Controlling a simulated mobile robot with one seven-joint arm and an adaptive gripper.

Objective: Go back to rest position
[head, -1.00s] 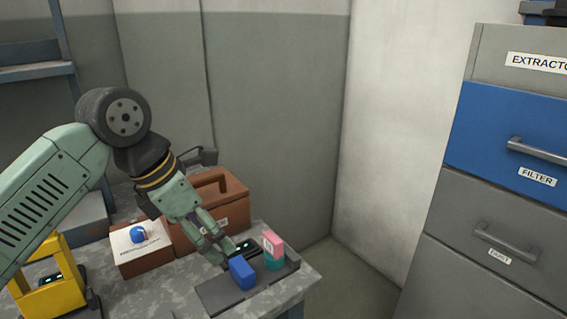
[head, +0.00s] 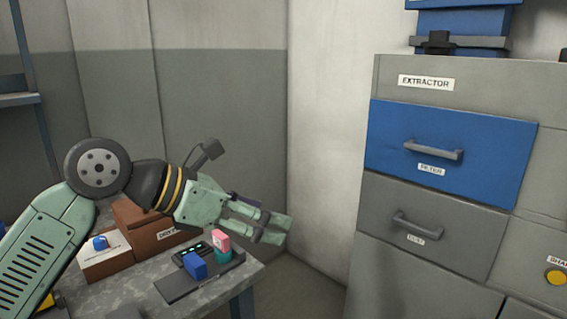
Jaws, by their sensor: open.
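My gripper (head: 272,229) is open and empty. It is raised above the right end of the grey worktable (head: 120,293), pointing right. A blue block (head: 194,266) stands on a dark flat plate (head: 178,287) near the table's right edge, below and left of my gripper. A pink-topped teal block (head: 222,246) stands on the same plate, just behind the blue one. My gripper is apart from both blocks. A small dark device with lit green marks (head: 190,249) sits behind the blue block.
A brown box (head: 143,224) and a white-topped box with a blue knob (head: 100,243) stand at the table's back left. A grey cabinet labelled EXTRACTOR (head: 470,85), with a blue FILTER drawer (head: 500,160) and a grey DUST drawer (head: 470,232), stands at right. Both drawers are shut.

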